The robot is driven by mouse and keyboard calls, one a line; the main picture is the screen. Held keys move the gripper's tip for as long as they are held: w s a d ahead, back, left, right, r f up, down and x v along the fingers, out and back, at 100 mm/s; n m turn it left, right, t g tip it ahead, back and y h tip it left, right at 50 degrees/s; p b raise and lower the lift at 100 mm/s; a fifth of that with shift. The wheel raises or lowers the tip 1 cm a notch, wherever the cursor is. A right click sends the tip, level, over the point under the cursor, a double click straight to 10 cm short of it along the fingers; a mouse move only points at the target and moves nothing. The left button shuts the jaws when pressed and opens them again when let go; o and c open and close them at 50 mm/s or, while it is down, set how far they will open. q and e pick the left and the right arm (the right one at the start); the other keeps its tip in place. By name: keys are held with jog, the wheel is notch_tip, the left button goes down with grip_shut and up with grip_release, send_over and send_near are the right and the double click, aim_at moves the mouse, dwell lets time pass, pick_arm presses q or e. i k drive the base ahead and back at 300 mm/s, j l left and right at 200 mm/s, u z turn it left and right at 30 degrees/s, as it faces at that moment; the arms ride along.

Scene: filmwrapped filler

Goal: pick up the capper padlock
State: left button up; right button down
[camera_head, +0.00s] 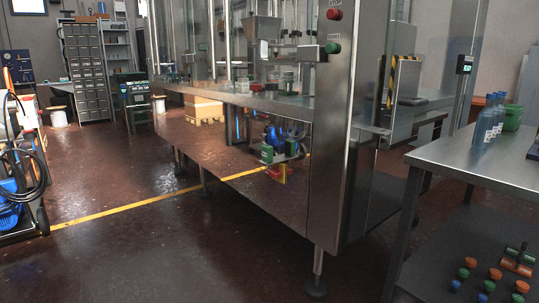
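I cannot make out a padlock in the head view. The steel-framed filling and capping machine (333,130) stands in the middle, with clear guard panels above and shiny panels below. Its corner post carries a red button (334,14) and a green button (333,48). Small parts inside the machine are too small to tell apart. Neither of my grippers is in view.
A steel table (470,160) at the right holds blue bottles (485,122) and a green bin (513,117). Its lower shelf (440,270) bears several coloured caps. A blue machine with hoses (12,190) stands at the left edge. The dark red floor (130,245) at front left is clear.

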aim_at(267, 149)
jog(key=i+j+z, duration=0.3)
jog(key=i, duration=0.25)
jog(key=i+j+z, duration=0.25)
jog(key=i, duration=0.25)
